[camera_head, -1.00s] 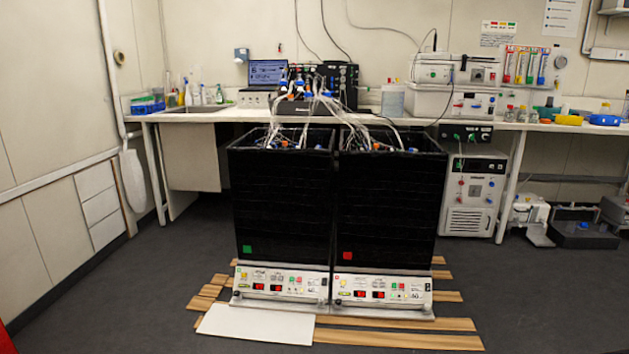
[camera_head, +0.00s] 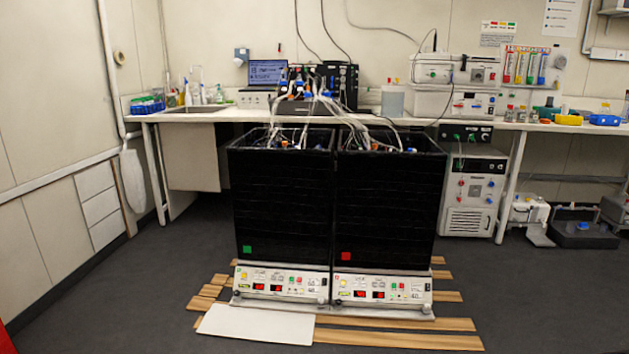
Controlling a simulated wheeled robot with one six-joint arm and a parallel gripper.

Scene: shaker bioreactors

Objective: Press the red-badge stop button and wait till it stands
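Two black shaker boxes stand side by side on the floor. The right shaker (camera_head: 390,205) has a red badge (camera_head: 346,256) at its lower left. Its white control panel (camera_head: 385,290) carries red displays and small buttons; I cannot tell which one is the stop button. The left shaker (camera_head: 282,205) has a green badge (camera_head: 247,250) and a similar control panel (camera_head: 280,284). My gripper is not in view. Whether either shaker is moving is hard to tell from these frames.
Wooden strips (camera_head: 400,339) and a white board (camera_head: 257,323) lie on the floor around the shakers' base. Behind stands a long bench (camera_head: 200,116) with instruments and a laptop. Tubes hang down from the bench into both boxes. The dark floor in front and at the right is open.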

